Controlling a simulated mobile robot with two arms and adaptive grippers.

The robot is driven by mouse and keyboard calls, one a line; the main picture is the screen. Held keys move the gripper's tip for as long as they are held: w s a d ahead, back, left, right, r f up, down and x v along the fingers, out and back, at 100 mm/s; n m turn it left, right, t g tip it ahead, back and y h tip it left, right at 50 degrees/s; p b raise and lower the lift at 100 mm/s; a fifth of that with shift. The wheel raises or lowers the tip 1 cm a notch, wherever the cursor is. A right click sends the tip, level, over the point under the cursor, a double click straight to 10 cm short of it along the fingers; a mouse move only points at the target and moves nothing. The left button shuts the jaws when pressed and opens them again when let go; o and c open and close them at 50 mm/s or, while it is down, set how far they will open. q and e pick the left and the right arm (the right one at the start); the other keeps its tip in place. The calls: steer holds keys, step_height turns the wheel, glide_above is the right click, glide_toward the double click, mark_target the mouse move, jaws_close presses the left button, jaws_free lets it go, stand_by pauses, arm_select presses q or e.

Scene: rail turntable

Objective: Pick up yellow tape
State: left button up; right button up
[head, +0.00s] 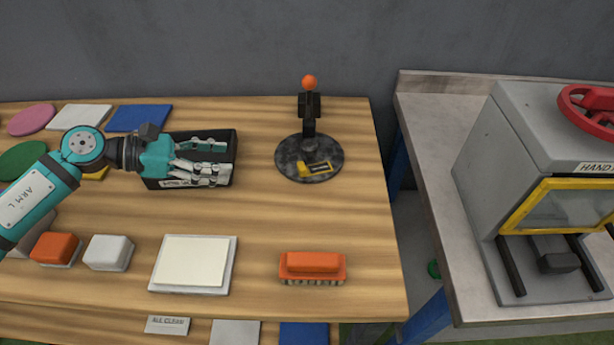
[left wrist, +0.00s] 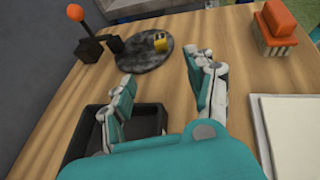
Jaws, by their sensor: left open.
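A yellow item with dark parts, which looks like the yellow tape (head: 315,168), lies on a round dark turntable disc (head: 290,160) at the back middle of the wooden table. It also shows in the left wrist view (left wrist: 160,41), on the disc beyond my fingers. My left gripper (head: 222,163) is open and empty, over a black tray (head: 237,150), left of the disc and apart from the tape. Its two spread fingers show in the left wrist view (left wrist: 168,70). My right gripper is not in view.
A dark post with an orange ball (head: 309,82) stands at the disc's back edge. An orange brush (head: 313,267) and a white pad (head: 192,264) lie nearer the front. Bare wood lies between tray and disc. A metal bench (head: 430,150) stands right, across a gap.

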arm_select(q)
steer(key=p, duration=0.3)
glide_toward(301, 166)
steer(key=x, duration=0.3)
steer(key=shift+w+d, duration=0.15)
steer(key=shift+d, duration=0.15)
steer(key=p+x, duration=0.2)
steer(key=x, duration=0.3)
steer(key=shift+d+f, duration=0.15)
steer(key=c, duration=0.8)
